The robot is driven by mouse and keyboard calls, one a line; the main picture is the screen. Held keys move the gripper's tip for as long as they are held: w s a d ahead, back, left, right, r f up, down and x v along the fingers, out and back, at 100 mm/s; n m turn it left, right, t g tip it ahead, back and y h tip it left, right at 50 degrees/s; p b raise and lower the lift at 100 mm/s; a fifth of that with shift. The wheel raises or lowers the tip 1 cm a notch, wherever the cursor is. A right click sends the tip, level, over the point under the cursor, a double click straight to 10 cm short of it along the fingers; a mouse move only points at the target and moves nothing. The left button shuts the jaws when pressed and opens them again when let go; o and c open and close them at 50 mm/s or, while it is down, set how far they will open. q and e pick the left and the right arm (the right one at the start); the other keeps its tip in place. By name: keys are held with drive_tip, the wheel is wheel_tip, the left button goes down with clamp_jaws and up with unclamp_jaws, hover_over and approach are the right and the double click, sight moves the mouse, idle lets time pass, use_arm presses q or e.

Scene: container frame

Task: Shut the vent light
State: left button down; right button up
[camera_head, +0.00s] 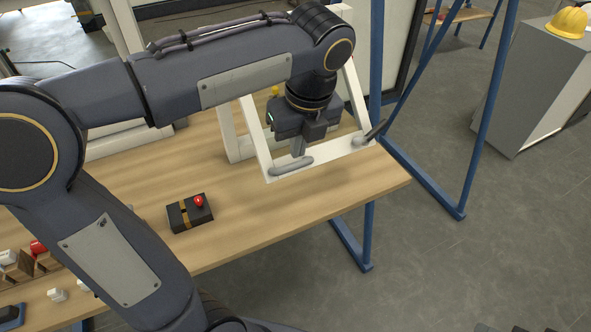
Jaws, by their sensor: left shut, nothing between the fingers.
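The vent light (322,160) is a white sash tilted out of the upright white frame (227,135) on the table. It stands open, its lower rail nearest me. A grey handle (291,167) sits on the left part of that rail, and a dark lever (374,131) with a round grey base sits at its right end. My left gripper (301,154) is shut and empty, pointing down within the sash outline, just above and behind the lower rail near the grey handle. I cannot tell whether it touches the sash. My arm hides much of the upper frame. My right gripper is not in view.
A black box with a red button (190,214) lies on the wooden table (255,225). Small blocks and parts lie at the lower left. Blue posts (482,115) stand right of the table. A grey cabinet (535,85) with a yellow helmet (567,22) is farther right.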

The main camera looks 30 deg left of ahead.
use_arm(q)
drive_tip(key=w+a+f, duration=0.1)
drive_tip(key=a+f, duration=0.1)
drive_tip(key=f, duration=0.3)
drive_tip(key=w+a+f, duration=0.1)
drive_tip(key=a+f, duration=0.1)
drive_tip(key=f, duration=0.3)
drive_tip(key=shift+w+a+f, duration=0.25)
drive_tip(key=shift+a+f, duration=0.05)
drive_tip(key=shift+f, duration=0.1)
